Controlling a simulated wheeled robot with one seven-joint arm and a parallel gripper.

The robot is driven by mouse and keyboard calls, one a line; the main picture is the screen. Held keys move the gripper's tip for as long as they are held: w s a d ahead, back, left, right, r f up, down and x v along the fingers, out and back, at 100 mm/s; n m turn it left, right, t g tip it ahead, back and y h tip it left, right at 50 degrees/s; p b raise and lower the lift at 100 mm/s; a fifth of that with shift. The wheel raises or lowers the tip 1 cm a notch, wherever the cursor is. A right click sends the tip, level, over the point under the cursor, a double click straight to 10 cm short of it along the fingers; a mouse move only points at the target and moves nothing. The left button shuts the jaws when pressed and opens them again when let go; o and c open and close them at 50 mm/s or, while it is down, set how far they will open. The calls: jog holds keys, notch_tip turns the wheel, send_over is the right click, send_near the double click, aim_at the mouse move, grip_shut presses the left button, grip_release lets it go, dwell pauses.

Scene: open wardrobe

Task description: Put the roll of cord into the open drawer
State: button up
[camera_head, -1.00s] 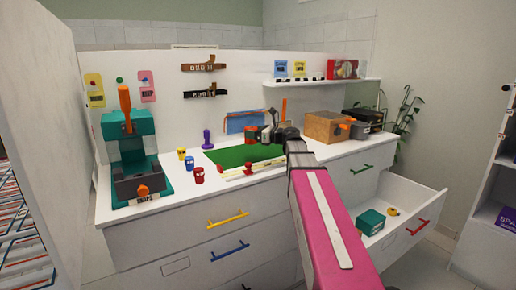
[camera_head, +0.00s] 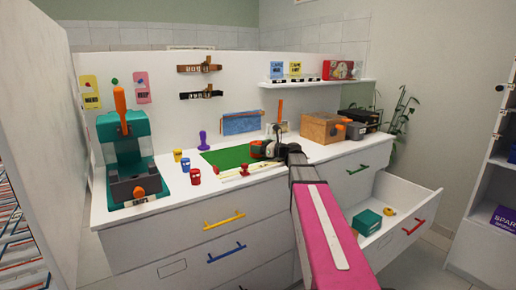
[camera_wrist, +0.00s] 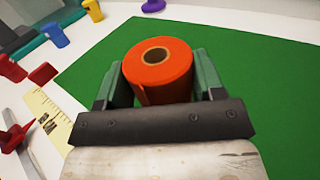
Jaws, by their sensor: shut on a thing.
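The roll of cord (camera_wrist: 158,70) is an orange-red spool with a hollow core, seen from above in the wrist view. My gripper (camera_wrist: 160,85) is shut on it, with one green finger on each side. Below it in that view is the green mat (camera_wrist: 255,75); whether the roll touches the mat I cannot tell. In the head view my gripper (camera_head: 262,150) is over the mat's right part and largely hides the roll. The open drawer (camera_head: 408,205) is at the lower right, to the right of my arm.
A teal box (camera_head: 367,222) and a small yellow roll (camera_head: 389,212) lie in the drawer. Red, blue and yellow small pots stand left of the mat, with a ruler (camera_wrist: 48,112) at its edge. A wooden box (camera_head: 320,128) stands at the right of the counter.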

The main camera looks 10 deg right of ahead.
jog(key=shift+f, duration=0.1)
jog(key=o, duration=0.9)
jog(key=shift+o, duration=0.2)
